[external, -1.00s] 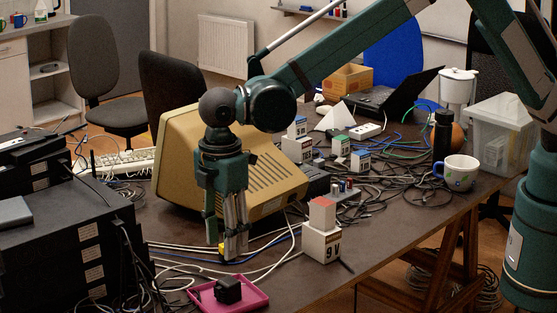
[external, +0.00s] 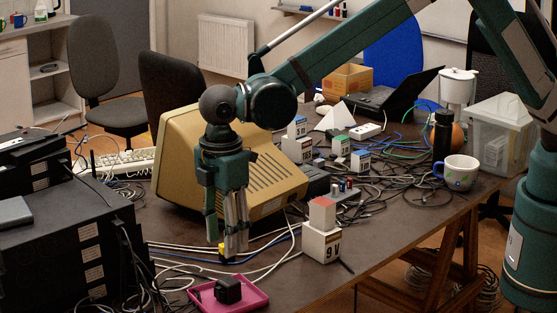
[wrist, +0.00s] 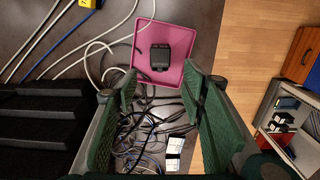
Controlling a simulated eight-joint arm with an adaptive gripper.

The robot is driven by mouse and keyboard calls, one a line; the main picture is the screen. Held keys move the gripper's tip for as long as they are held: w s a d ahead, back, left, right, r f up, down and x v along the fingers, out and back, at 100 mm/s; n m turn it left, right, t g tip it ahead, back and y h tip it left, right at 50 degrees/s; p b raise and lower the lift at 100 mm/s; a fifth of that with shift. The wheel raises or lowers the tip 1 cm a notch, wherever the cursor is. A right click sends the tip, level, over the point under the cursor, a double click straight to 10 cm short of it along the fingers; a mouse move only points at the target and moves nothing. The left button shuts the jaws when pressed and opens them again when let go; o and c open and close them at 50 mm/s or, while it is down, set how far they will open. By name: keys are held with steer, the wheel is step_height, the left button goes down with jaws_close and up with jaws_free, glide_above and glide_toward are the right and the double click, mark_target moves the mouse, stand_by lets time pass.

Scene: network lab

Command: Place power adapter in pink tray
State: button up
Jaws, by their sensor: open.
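The black power adapter (external: 228,289) rests inside the pink tray (external: 257,301) at the front of the table. In the wrist view the adapter (wrist: 161,57) lies within the pink tray (wrist: 178,35), near its middle. My gripper (external: 228,254) hangs pointing down over the table, behind the tray and above the cables. In the wrist view my gripper's green fingers (wrist: 160,92) are spread apart with nothing between them. The adapter is clear of the fingers.
A beige monitor (external: 180,150) stands right behind my gripper. A white 9V box (external: 322,243) is to the right. Black equipment (external: 70,240) is at the left. Loose cables run around the tray.

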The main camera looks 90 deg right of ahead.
steer(key=s+d+r+m+t, duration=0.2)
steer(key=s+d+r, duration=0.7)
steer(key=s+r, duration=0.2)
steer(key=s+d+r+m+t, duration=0.1)
steer(key=s+d+r+m, duration=0.1)
steer(key=s+d+r, duration=0.85)
steer(key=s+d+f+m+t, duration=0.1)
steer(key=s+d, duration=0.3)
steer(key=s, duration=1)
steer(key=s+d+m+t, duration=0.3)
steer(key=s+d+m, duration=0.1)
steer(key=s, duration=1)
steer(key=shift+s+d+f, duration=0.35)
steer(key=shift+d+f, duration=0.05)
steer(key=shift+d, duration=0.3)
